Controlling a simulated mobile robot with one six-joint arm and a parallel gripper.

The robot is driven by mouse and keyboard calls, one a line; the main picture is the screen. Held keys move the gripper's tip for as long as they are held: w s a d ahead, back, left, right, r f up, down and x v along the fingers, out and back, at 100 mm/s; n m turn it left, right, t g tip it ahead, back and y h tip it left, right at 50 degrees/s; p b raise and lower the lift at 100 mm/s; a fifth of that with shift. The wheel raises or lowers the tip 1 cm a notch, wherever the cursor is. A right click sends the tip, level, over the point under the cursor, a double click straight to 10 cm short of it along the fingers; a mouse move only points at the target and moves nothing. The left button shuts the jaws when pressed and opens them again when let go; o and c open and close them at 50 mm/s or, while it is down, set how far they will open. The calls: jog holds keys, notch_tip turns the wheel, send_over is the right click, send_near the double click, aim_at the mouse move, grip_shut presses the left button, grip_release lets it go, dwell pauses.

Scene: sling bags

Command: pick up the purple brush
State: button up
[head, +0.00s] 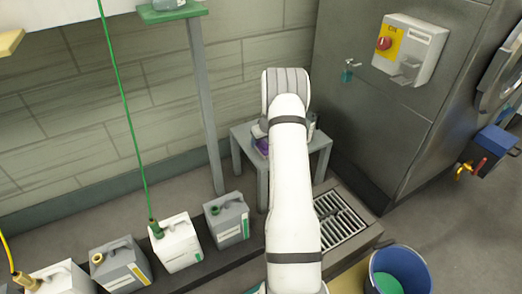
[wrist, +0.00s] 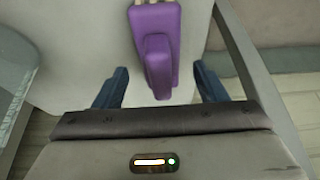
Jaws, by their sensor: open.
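The purple brush (wrist: 156,45) lies on a small grey table (wrist: 75,45) in the wrist view, its handle pointing towards my gripper and pale bristles showing at the top edge. My gripper (wrist: 160,88) is open, with one blue finger on each side of the brush handle and a gap on both sides. I cannot tell how far the fingers are above the tabletop. In the head view a bit of the purple brush (head: 262,147) shows beside my white arm, which hides the gripper and most of the table (head: 244,134).
A bottle (head: 311,125) stands on the table right of my arm. Several jugs (head: 177,243) line the floor ledge at left. A floor grate (head: 341,222) and a blue bucket (head: 398,270) are at right. A metal cabinet with a switch box (head: 409,50) stands beyond the table.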

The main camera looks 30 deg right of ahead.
jog(key=x, duration=0.2)
jog(key=shift+w+f, duration=0.1)
jog(key=shift+f, duration=0.3)
jog(key=shift+c, duration=0.3)
jog(key=c, duration=1.1)
